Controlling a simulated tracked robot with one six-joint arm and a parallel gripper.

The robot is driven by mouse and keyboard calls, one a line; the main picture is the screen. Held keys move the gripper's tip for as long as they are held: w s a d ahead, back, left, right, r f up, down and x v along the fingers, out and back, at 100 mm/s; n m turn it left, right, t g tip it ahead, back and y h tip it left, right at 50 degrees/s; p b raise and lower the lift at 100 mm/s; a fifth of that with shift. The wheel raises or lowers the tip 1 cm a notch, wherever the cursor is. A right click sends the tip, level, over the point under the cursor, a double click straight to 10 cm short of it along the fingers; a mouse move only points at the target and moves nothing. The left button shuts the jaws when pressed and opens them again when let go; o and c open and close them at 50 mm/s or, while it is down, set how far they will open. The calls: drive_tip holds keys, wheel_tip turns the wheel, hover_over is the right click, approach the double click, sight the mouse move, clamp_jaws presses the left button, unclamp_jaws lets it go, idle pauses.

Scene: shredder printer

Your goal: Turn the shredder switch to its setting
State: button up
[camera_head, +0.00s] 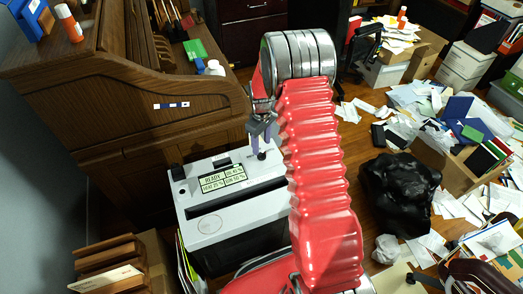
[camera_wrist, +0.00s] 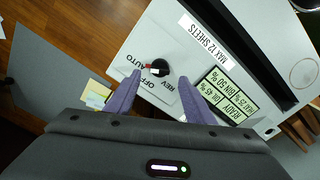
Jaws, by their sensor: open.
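The shredder (camera_head: 205,228) is a pale grey machine with a lit display reading READY, seen in the head view below my gripper. Its switch (camera_wrist: 157,68) is a small round black knob with a red and white mark, on a pale plate lettered OFF, AUTO and REV. The mark faces the left side of the wrist view, near the AUTO lettering; its exact setting is hard to tell. My gripper (camera_head: 262,143) is open above the plate. In the wrist view its purple fingers (camera_wrist: 159,78) stand on either side of the knob, with visible gaps.
A wooden roll-top desk (camera_head: 130,95) stands behind the shredder at left. A black bag (camera_head: 398,190) and scattered papers lie on the floor at right. Wooden trays (camera_head: 108,265) are at the lower left. My red arm covers the shredder's right side.

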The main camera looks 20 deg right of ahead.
sight(262, 153)
drive_tip(key=shift+f, duration=2.3)
drive_tip(key=shift+c, duration=0.5)
drive_tip(key=c, duration=0.9)
